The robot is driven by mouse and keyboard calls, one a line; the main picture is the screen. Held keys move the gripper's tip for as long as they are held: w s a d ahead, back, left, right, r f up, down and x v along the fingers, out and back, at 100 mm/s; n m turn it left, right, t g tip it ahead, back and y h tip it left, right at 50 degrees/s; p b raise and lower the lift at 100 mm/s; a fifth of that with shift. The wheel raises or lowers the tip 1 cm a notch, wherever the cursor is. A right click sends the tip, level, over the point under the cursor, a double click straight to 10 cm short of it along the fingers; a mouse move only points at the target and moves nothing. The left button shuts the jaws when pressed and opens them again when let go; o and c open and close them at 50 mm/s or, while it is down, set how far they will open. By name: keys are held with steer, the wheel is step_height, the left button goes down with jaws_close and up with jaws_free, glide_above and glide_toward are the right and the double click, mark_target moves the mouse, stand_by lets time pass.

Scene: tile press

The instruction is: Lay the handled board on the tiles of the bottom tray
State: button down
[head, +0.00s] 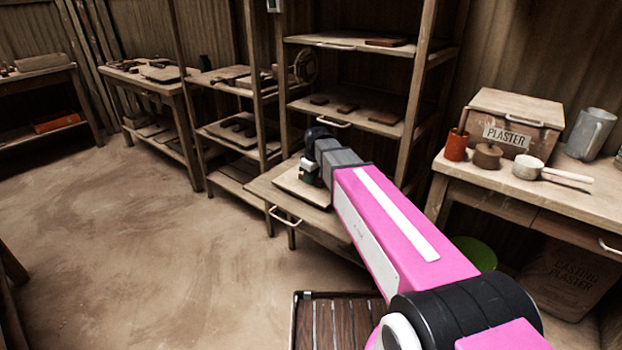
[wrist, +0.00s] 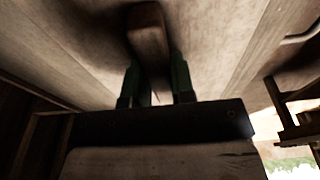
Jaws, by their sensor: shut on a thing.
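My gripper (head: 308,180) is over the left part of the pulled-out bottom tray (head: 332,232), with its fingers pointing down. In the wrist view my two green fingers are shut on the wooden handle (wrist: 150,40) of the board (wrist: 80,35). In the head view the pale board (head: 288,184) is under my gripper and level with the tray. I cannot tell whether it touches anything below. No tiles of the bottom tray show; the board and my arm cover part of the tray.
The rack (head: 412,105) rises behind, with upper trays holding dark tiles (head: 385,118). A slatted surface (head: 335,325) is at the bottom. The floor at left is clear.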

mark_target(315, 178)
steer(key=shift+f, duration=0.2)
steer(key=c, duration=1)
jaws_free()
steer(key=shift+o, duration=0.2)
step_height(315, 178, up, 12)
steer(key=s+d, duration=0.1)
steer(key=shift+d, duration=0.25)
